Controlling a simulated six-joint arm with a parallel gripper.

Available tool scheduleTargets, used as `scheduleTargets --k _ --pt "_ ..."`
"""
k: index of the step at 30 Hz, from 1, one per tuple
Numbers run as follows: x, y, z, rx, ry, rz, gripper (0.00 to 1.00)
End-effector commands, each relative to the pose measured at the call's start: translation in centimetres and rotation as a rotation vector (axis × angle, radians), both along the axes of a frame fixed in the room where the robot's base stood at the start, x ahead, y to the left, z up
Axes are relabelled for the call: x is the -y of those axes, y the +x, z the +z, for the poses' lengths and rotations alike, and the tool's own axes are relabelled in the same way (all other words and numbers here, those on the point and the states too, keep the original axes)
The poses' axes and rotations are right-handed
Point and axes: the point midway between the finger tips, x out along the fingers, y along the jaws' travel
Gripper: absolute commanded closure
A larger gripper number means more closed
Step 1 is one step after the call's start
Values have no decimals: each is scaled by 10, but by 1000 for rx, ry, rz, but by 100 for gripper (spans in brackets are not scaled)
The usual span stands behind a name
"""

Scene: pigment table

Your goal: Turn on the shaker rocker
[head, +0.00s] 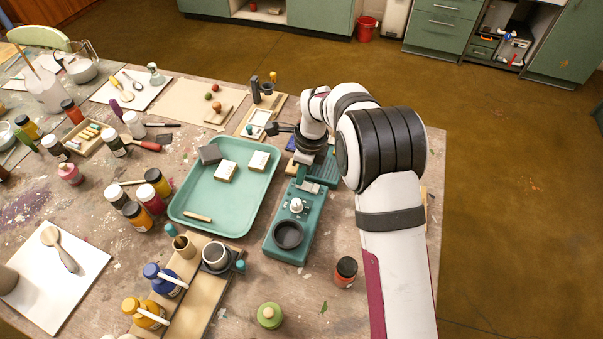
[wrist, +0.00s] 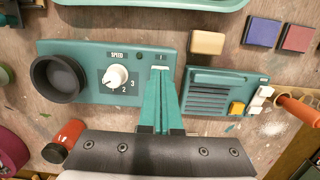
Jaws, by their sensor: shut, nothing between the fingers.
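The teal shaker (wrist: 90,97) lies below my gripper in the wrist view, with a round black cup (wrist: 58,79) at its left end and a white SPEED knob (wrist: 115,76) in its middle. The knob's dial has numbers around it. In the head view the shaker (head: 277,245) stands right of the teal tray. My gripper (wrist: 161,72) is shut and empty, its teal fingers pointing at the shaker's right end. A small pale part and small dark marks show at the fingertips. The fingers cover much of that end, so the rocker's position and any contact cannot be told.
A second teal device (wrist: 213,100) with dark slats, a yellow button and white keys sits close on the right. A tan block (wrist: 206,42) lies above it. A red-orange jar (wrist: 64,141) is at lower left. The teal tray (head: 190,217) borders the shaker.

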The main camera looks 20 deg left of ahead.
Motion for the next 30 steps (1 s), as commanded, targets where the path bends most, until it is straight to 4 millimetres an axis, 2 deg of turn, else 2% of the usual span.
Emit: scheduleTargets --k 16,30 --pt "-2 0 -5 0 -1 -1 100" --pt "13 0 1 -1 -1 -1 100"
